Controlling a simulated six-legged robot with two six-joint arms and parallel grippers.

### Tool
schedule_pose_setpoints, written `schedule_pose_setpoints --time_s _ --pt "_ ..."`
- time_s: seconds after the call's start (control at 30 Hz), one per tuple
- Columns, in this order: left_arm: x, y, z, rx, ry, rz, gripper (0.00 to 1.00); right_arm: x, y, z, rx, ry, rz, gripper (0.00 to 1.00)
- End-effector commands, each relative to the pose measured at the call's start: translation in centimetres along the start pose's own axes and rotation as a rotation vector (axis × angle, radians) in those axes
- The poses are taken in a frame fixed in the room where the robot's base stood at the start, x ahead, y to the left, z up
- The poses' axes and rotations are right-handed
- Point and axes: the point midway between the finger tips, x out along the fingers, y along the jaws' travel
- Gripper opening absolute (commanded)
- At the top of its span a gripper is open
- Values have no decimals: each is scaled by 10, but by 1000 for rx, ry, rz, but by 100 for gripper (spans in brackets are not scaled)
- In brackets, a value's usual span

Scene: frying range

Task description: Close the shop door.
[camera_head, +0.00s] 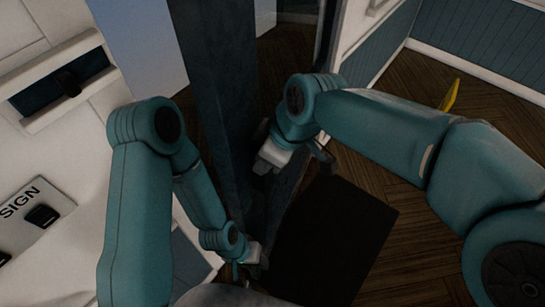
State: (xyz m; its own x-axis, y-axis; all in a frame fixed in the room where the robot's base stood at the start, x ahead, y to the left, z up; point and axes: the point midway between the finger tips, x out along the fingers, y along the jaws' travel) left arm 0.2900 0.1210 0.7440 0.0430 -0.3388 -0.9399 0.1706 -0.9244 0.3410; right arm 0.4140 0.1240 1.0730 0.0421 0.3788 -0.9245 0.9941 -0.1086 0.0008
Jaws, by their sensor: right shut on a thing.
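The shop door (215,65) seems to be the tall dark teal panel in the upper middle of the head view, seen steeply from above and standing open at an angle. My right gripper (288,168) is at the door's lower visible part, right of its face. It is shut on part of the door, but the exact place gripped is dark and hard to make out. My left gripper (250,275) hangs low near the foot of the door, partly hidden by my own body; its fingers are too dark to read.
A dark mat (335,240) lies on the wooden floor (405,95) right of the door. A white wall with a recessed slot (62,85) and a SIGN plate (30,215) stands close on the left. A yellow object (450,96) stands at the right.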

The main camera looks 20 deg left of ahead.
Motion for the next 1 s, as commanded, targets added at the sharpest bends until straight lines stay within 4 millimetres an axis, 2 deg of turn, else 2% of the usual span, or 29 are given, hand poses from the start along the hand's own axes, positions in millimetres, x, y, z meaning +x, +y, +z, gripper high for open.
schedule_pose_setpoints --time_s 0.67,0.7,0.73,1.0 --pt "-1 0 0 0 0 0 43 0 0 -7 4 8 9 0" --pt "-1 0 0 0 0 0 43 0 0 -8 4 7 8 34" --pt "-1 0 0 0 0 0 43 1 0 -8 4 7 8 43" --pt "-1 0 0 0 0 0 43 2 -1 -7 4 3 4 45"
